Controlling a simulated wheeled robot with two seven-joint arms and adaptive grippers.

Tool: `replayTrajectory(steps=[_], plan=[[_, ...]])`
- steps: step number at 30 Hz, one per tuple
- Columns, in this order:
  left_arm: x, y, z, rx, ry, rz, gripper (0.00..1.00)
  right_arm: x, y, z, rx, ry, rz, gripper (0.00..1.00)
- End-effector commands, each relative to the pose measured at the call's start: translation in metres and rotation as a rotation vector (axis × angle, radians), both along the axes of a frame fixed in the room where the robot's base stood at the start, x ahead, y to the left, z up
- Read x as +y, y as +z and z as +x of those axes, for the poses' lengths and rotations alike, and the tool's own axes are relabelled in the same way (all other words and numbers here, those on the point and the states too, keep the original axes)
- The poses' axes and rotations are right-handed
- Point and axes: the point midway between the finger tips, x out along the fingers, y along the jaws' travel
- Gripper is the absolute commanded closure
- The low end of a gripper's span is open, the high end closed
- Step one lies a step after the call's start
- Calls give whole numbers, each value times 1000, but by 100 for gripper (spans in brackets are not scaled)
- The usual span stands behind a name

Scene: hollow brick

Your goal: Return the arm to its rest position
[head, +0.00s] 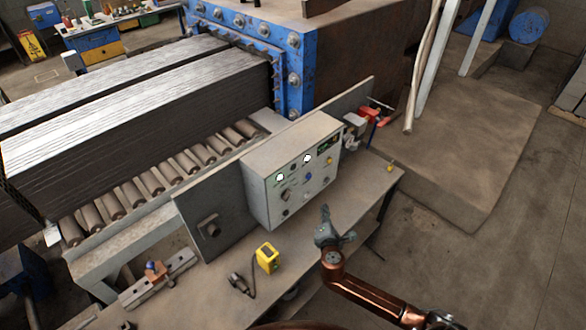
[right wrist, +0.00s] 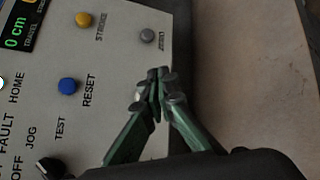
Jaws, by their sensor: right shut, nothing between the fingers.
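My right arm (head: 372,296) comes in from the lower right in the head view, bent at its wrist. My right gripper (head: 325,213) is shut and empty, in front of the right part of the grey control box (head: 290,208). In the right wrist view the two fingertips (right wrist: 160,78) meet over the panel face, right of the blue RESET button (right wrist: 67,86) and below a grey button (right wrist: 147,36). I cannot tell whether the tips touch the panel. My left gripper is not in view.
A yellow handheld device (head: 267,258) and a dark corded tool (head: 239,284) lie on the bench (head: 220,288). A red clamp-like tool (head: 371,116) is at the bench's far end. A blue-framed machine (head: 308,70) stands behind. Open floor (head: 500,240) lies to the right.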

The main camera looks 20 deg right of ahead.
Motion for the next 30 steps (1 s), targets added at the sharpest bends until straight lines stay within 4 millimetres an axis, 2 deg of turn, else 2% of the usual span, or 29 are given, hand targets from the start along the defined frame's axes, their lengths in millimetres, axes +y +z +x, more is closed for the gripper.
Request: replayTrajectory(steps=[5, 8, 11, 15, 18, 24, 30], plan=[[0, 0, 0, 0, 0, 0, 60, 0, -1, -2, 1, -7, 14, 100], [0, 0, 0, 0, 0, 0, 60, -2, -9, -20, 9, -70, 131, 100], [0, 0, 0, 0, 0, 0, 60, -9, -30, -64, 35, -229, 391, 100], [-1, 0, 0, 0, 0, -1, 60, -15, -63, -148, 86, -525, 809, 100], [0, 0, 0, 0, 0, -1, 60, -12, -76, -195, 116, -684, 1008, 100], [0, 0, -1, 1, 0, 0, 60, 1, -87, -262, 159, -906, 1263, 100], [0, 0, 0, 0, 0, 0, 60, 16, -87, -310, 190, -1064, 1432, 100]])
